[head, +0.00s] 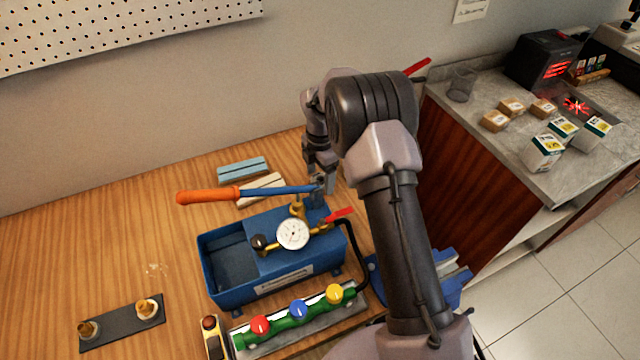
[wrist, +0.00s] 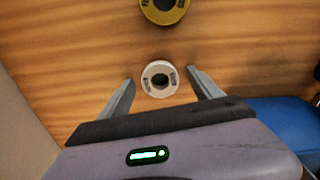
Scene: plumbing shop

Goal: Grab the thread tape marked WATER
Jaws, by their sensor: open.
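In the wrist view a small white tape roll (wrist: 159,79) lies flat on the wooden bench, between and just ahead of my gripper's fingertips (wrist: 162,82). Dark lettering shows on its face, but it is too small to read. A yellow tape roll (wrist: 164,8) lies farther up, cut off by the top edge; its lettering is not readable either. My gripper is open and empty, with one finger on each side of the white roll's outline. In the head view my gripper (head: 319,178) is over the bench behind the blue pump, and the rolls are hidden.
A blue test pump (head: 270,288) with a gauge (head: 293,234) and an orange handle (head: 208,196) stands beside my gripper. A green valve manifold (head: 298,319) is in front. Boxes (head: 547,150) stand on the grey counter (head: 480,130). The bench's left side is mostly clear.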

